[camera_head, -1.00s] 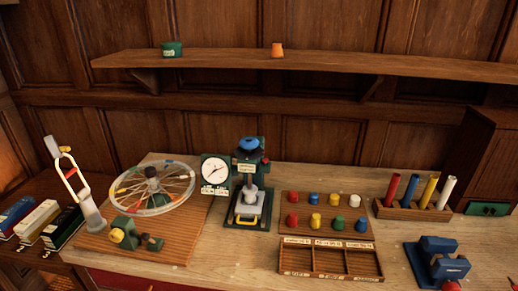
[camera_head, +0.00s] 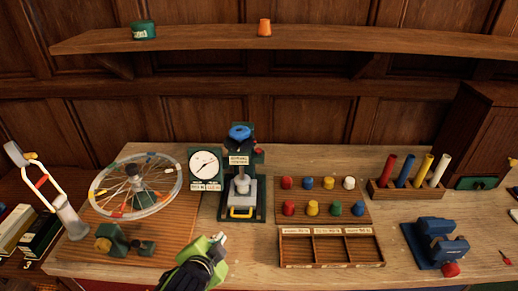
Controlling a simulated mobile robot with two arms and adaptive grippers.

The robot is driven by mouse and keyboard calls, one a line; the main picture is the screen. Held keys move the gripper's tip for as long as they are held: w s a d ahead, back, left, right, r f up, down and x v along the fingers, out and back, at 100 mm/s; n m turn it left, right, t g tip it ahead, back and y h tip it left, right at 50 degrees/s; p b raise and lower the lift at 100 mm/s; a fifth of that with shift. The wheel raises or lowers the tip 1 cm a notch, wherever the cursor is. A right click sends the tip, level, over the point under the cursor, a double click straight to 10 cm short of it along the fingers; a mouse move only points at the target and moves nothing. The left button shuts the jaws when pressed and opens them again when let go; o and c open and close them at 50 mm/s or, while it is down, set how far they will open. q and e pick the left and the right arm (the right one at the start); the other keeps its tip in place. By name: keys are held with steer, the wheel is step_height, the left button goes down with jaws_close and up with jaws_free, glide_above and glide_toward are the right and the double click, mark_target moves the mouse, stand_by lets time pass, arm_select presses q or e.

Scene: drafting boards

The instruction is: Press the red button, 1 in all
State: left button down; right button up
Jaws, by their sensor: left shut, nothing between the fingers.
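A small red button-like part (camera_head: 258,150) sits on the right side of the green press (camera_head: 241,172), near its blue top knob. The press stands at the middle back of the bench, with a yellow-handled tray at its base. My left gripper (camera_head: 219,238), green and black, comes in from the bottom edge, in front and slightly left of the press. It is shut and empty, low on the picture and clear of the red part. My right gripper is not in view.
A spoked wheel (camera_head: 136,187) on a wooden board lies left, beside a dial gauge (camera_head: 206,165). Coloured pegs on a board (camera_head: 326,194), an empty divided tray (camera_head: 331,262), and a blue vise (camera_head: 436,242) stand right. A shelf (camera_head: 330,39) runs above.

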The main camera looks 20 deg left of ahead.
arm_select(q)
steer(key=w+d+r+m+t+h, duration=0.25)
steer(key=w+r+m+t, duration=0.35)
steer(key=r, duration=0.7)
steer(key=w+d+r+m+t+h, duration=0.1)
steer(key=w+d+r+m+t, duration=0.3)
steer(key=w+r+m, duration=0.65)
steer(key=s+d+r+m+h, duration=0.2)
steer(key=d+r+m+h, duration=0.4)
steer(key=r+m+h, duration=0.5)
steer(key=d+m+g+h, duration=0.2)
steer(key=d+m+g, duration=0.3)
steer(key=m, duration=0.7)
steer(key=d+m+g+h, duration=0.35)
steer(key=m+g, duration=0.25)
steer(key=m, duration=0.6)
steer(key=w+a+f+m+g+y, duration=0.1)
steer(key=w+a+f+m+y, duration=0.2)
steer(key=a+m+y, duration=0.2)
steer(key=w+a+f+m+y, duration=0.4)
steer(key=a+y, duration=0.4)
steer(key=a, duration=0.4)
steer(key=shift+w+a+m+g, duration=0.25)
steer(key=shift+m+g, duration=0.15)
steer(key=shift+m, duration=0.25)
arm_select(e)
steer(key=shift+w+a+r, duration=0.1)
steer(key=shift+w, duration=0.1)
